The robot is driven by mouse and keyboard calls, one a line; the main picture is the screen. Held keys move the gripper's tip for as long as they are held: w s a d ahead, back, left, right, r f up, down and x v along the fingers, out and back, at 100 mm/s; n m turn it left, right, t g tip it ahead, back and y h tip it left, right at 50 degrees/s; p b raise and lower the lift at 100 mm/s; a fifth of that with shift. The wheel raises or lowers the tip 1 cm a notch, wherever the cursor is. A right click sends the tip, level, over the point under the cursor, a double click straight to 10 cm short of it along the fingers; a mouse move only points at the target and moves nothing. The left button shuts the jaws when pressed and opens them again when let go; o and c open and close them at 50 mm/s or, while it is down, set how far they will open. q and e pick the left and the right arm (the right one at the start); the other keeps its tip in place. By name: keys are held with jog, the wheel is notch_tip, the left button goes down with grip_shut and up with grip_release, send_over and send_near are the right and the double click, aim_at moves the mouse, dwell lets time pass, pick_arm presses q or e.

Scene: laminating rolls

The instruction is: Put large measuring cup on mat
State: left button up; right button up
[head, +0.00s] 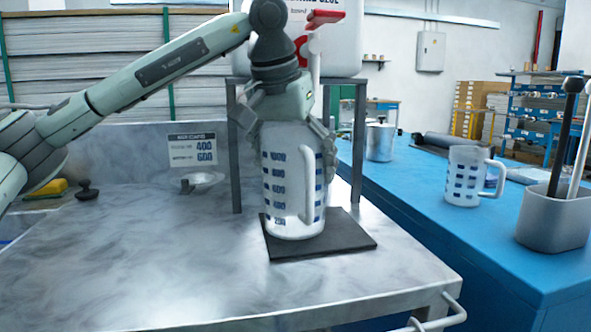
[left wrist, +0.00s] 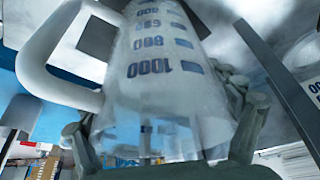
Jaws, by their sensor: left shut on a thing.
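The large measuring cup (head: 291,190) is clear with dark blue marks and a white handle. It stands upright over the dark mat (head: 345,236) on the metal table in the head view; whether its base touches the mat is hard to tell. My left gripper (head: 293,138) is around the cup's upper part from above, shut on it. In the left wrist view the cup (left wrist: 160,75) fills the middle between the fingers, its handle at the left. My right gripper is not in view.
A smaller measuring cup (head: 464,177), a grey bin with tools (head: 553,218) and a metal pot (head: 381,142) stand on the blue bench (head: 420,206). A metal stand (head: 358,150) with a white container is behind the mat. The table's front left (head: 150,270) is clear.

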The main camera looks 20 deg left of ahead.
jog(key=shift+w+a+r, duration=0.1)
pick_arm(q)
jog(key=shift+f, duration=0.1)
jog(key=o, duration=1.4)
jog(key=shift+o, duration=0.2)
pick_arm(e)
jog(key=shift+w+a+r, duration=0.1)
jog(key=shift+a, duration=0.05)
pick_arm(q)
jog(key=shift+r, duration=0.25)
jog(key=p+v, duration=0.1)
jog(key=v, duration=1.1)
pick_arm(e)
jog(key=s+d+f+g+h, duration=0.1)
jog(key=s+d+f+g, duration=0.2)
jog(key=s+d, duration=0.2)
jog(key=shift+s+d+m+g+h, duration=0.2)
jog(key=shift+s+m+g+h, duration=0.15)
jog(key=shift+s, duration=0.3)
pick_arm(q)
jog(key=shift+d+f, duration=0.1)
